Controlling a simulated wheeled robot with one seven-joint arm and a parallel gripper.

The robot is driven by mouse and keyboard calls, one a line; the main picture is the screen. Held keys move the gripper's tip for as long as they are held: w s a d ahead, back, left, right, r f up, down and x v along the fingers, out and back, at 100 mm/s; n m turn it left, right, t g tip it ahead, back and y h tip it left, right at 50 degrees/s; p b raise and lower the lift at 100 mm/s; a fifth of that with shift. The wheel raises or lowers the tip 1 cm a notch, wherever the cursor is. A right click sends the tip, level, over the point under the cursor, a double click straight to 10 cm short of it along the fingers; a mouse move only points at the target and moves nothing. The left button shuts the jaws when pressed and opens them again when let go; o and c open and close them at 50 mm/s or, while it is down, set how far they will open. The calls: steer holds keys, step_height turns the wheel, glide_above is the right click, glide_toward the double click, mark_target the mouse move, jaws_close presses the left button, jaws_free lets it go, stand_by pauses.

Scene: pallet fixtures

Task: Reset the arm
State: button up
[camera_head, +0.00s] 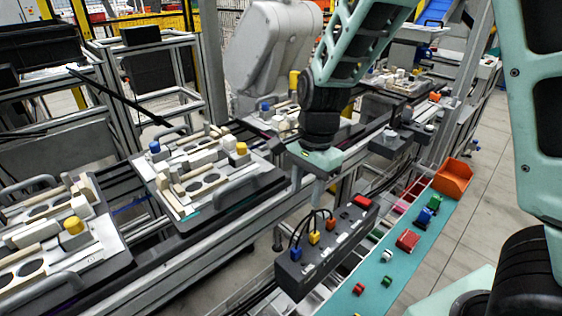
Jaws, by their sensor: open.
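My arm, mint green and black, reaches down from the top of the head view. My gripper (307,187) hangs at its end, pointing down, with its grey fingers apart and nothing seen between them. It is in front of the pallet line, just above or behind the left part of a dark grey box (335,262). The box has blue, yellow and red connectors with black cables on top, and a red block at its right end. I cannot tell the exact gap between the fingertips and the box.
Pallets with fixtures (262,185) line the conveyor at left and behind the arm. A teal strip (398,262) at right carries several small red, green and blue parts and an orange bin (453,178). A grey robot arm (268,55) stands behind. Tiled floor (500,190) is clear at right.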

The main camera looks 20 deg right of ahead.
steer(key=s+a+r+n, duration=0.3)
steer(key=s+a+n, duration=0.1)
steer(key=s+n, duration=0.6)
steer(key=s+a+r+n, duration=0.3)
steer(key=s+a+n, duration=0.1)
steer(key=s+n, duration=0.6)
steer(key=shift+a+r+n+t+h+p, duration=0.15)
steer(key=shift+n+t+h+p, duration=0.25)
steer(key=shift+n, duration=0.3)
